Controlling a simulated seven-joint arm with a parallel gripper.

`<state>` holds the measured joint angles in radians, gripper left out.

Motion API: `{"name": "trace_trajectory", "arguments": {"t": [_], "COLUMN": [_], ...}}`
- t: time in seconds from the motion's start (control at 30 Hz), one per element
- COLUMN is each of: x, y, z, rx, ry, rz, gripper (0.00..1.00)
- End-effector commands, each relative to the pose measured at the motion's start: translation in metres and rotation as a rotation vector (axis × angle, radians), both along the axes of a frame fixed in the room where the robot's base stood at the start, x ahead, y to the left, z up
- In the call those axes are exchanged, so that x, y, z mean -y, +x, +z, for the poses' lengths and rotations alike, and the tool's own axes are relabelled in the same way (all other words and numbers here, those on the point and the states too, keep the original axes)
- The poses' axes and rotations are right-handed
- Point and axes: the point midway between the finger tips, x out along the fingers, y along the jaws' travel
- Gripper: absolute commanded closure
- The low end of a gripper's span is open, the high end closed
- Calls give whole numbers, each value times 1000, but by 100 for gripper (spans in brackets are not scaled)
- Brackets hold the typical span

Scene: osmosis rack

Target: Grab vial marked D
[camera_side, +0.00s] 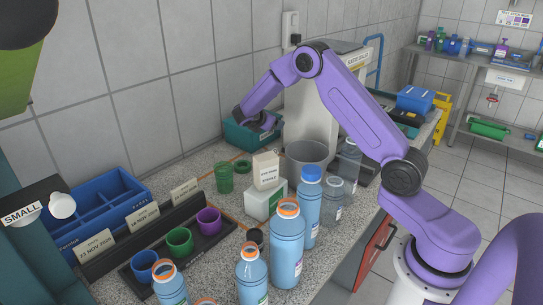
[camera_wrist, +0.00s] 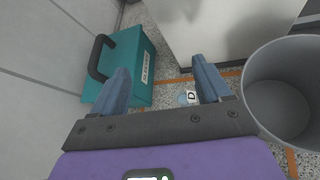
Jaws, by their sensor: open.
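The vial marked D (camera_wrist: 184,98) lies or stands on the speckled counter in the wrist view, small and clear, with a white label bearing a black D. It shows between my gripper's fingers, close to the right finger, which partly covers it; I cannot tell its height below them. My gripper (camera_wrist: 161,66) is open and nothing is held in it. In the side view my gripper (camera_side: 262,124) is low over the counter by the teal box, its fingers mostly hidden. The vial cannot be made out in the side view.
A teal box (camera_wrist: 146,65) with a black handle stands just left of the vial, also in the side view (camera_side: 240,139). A grey bin (camera_wrist: 265,113) stands to the right, and a pale machine (camera_wrist: 215,22) behind. Bottles (camera_side: 287,250) and cups (camera_side: 180,242) crowd the front counter.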

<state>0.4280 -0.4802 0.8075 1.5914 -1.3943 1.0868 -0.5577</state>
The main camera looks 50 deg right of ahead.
Motion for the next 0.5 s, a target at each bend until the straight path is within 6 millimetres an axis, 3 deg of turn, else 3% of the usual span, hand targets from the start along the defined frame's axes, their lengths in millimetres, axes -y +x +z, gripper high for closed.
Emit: {"name": "trace_trajectory", "arguments": {"t": [0.2, 0.5], "x": [0, 0], "y": [0, 0], "z": [-48, -83], "rx": [-3, -1], "ry": [-1, 1], "rz": [0, 0], "gripper": [23, 23]}}
